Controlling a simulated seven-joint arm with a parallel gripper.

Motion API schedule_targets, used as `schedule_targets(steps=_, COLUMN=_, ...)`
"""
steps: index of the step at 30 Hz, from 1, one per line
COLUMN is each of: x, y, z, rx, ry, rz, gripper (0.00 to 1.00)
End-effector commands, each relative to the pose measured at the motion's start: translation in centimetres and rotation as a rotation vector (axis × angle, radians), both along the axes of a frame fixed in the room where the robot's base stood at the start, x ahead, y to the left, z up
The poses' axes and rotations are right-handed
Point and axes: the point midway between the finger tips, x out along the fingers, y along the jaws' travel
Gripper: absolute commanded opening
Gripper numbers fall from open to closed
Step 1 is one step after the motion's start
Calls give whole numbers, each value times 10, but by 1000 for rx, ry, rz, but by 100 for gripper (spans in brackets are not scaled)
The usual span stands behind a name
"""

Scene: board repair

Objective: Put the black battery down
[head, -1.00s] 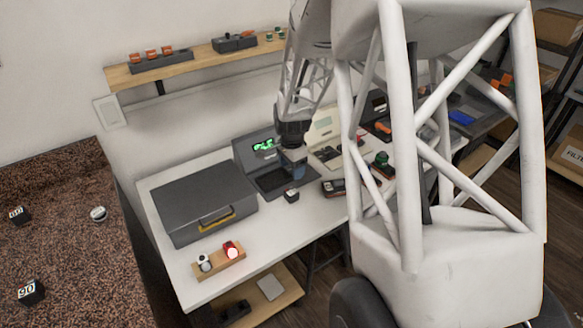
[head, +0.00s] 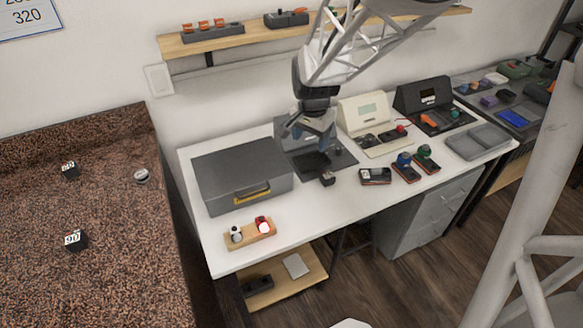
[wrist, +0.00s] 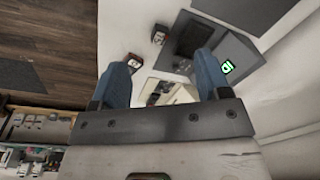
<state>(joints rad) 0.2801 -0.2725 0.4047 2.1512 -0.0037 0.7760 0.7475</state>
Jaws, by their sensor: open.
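A small black block (head: 327,178), which looks like the black battery, stands on the white worktable just in front of the dark charging tray. It also shows in the wrist view (wrist: 158,37). My gripper (head: 313,137) is above the dark station, apart from the block and higher than it. Its blue fingers are spread in the wrist view (wrist: 163,72), with nothing held between them. The dark station's tray (head: 340,160) looks empty, though my gripper hides part of it. Its green display shows in the wrist view (wrist: 228,68).
A closed grey case (head: 240,170) stands to the left. A wooden holder (head: 250,235) with a white and a red item is at the front left. Handheld devices (head: 375,176) and a cream station (head: 365,115) stand to the right. Black numbered blocks (head: 76,240) sit on the speckled counter.

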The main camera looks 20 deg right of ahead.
Motion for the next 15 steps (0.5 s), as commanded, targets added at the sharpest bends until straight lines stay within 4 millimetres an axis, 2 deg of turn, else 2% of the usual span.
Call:
schedule_targets(steps=1, x=-10, y=13, z=13, rx=-7, ry=-12, rz=59, gripper=70)
schedule_targets(steps=6, x=-48, y=50, z=48, rx=-32, ry=-39, rz=268, gripper=70)
schedule_targets(steps=15, x=-125, y=104, z=91, rx=-83, ry=-84, rz=637, gripper=70)
